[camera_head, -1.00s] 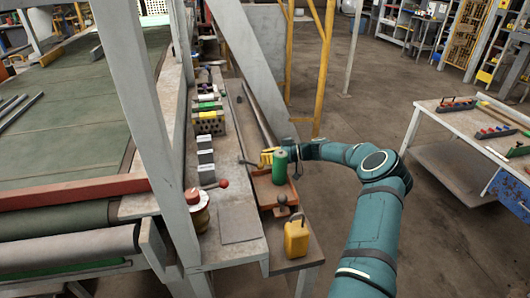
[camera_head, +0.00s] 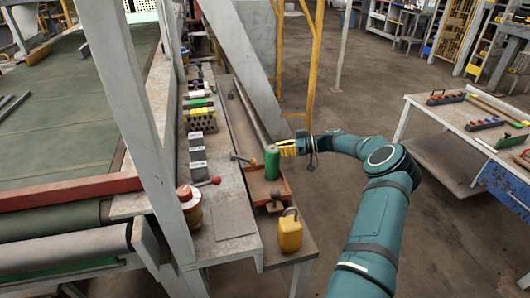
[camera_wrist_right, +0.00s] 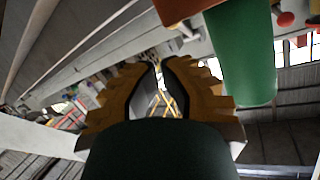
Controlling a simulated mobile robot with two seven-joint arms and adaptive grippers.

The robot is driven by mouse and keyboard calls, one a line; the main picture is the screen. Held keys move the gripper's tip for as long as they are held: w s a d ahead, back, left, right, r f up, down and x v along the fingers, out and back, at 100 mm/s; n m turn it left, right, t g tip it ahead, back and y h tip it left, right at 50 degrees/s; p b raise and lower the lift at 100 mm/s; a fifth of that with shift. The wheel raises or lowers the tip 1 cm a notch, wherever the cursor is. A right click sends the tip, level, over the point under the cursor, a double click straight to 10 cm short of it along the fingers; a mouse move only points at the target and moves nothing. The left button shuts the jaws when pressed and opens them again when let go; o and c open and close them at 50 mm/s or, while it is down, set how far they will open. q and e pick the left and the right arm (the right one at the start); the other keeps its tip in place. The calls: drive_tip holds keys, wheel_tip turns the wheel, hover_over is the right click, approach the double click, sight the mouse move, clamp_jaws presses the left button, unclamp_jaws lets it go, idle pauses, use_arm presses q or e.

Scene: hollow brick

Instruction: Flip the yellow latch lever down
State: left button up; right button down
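My right gripper (camera_head: 287,148), with yellow-orange fingers, is above the bench's right edge, just behind and right of a green cylinder (camera_head: 272,163). In the right wrist view, its fingers (camera_wrist_right: 163,68) have a narrow gap with background showing through and nothing between them. The green cylinder also shows there (camera_wrist_right: 243,55), right of the fingers and apart from them. A yellow block with a dark loop (camera_head: 289,232) stands on the bench's near right end, well in front of the gripper. I cannot make out a part that is clearly the yellow latch lever. My left gripper is out of view.
The green cylinder stands in a rust-coloured tray (camera_head: 285,189). Grey blocks (camera_head: 198,157) line the bench (camera_head: 222,255). A slanted grey post (camera_head: 245,75) rises behind.

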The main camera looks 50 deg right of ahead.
drive_tip(key=shift+v, duration=2.2)
